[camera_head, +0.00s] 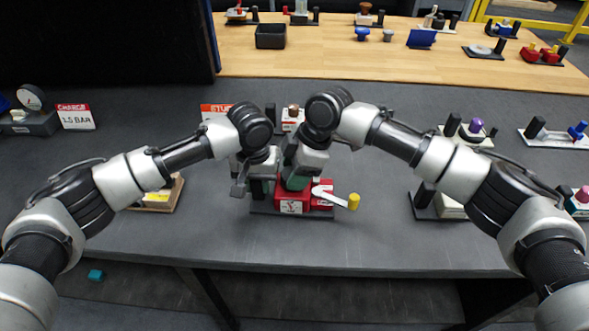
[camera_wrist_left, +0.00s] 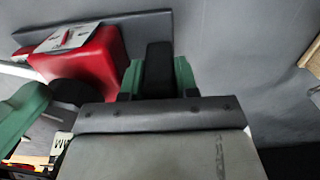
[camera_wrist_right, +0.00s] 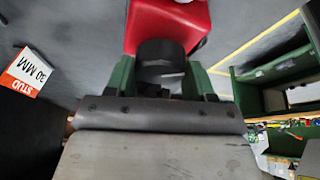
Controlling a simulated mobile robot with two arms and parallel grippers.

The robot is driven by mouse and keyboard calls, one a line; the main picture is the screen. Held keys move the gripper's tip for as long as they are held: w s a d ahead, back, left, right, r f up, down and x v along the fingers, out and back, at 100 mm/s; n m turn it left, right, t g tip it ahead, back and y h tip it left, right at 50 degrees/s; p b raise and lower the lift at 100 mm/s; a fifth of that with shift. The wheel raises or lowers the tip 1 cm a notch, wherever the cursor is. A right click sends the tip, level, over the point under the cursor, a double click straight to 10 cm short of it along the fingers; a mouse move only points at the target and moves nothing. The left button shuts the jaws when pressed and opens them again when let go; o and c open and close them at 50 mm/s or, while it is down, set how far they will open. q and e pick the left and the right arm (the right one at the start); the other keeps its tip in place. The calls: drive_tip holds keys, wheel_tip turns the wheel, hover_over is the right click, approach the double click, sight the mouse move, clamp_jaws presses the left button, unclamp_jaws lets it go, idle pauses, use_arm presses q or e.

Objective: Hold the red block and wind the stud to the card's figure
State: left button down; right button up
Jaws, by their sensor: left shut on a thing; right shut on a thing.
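The red block (camera_head: 291,202) stands on a dark base plate near the table's front edge, with a white label on its front. It also shows in the left wrist view (camera_wrist_left: 95,68) and right wrist view (camera_wrist_right: 165,22). My left gripper (camera_head: 262,190) is shut on a black upright post (camera_wrist_left: 159,68) beside the block. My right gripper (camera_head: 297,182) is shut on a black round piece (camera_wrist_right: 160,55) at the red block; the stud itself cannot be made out. The card (camera_wrist_right: 28,72) reads "STUD 30 MM"; it is partly hidden in the head view (camera_head: 215,111).
A white lever with a yellow end (camera_head: 353,201) sticks out to the right of the block. A gauge (camera_head: 30,97) and a "CHARGE 1.5 BAR" card (camera_head: 76,116) stand at left. Several other fixtures stand at right.

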drive_tip(key=shift+s+m, duration=0.15)
drive_tip(key=shift+m, duration=0.15)
drive_tip(key=shift+s+m+t, duration=0.1)
drive_tip(key=shift+m+t, duration=0.4)
drive_tip(key=shift+m, duration=0.7)
drive_tip(key=shift+a+m+t, duration=0.1)
drive_tip(key=shift+m+t, duration=0.5)
drive_tip(key=shift+m, duration=0.9)
drive_tip(key=shift+r, duration=0.1)
drive_tip(key=o, duration=0.8)
drive_tip(key=shift+o, duration=0.6)
drive_tip(key=v, duration=1.2)
drive_tip(key=shift+s, duration=0.2)
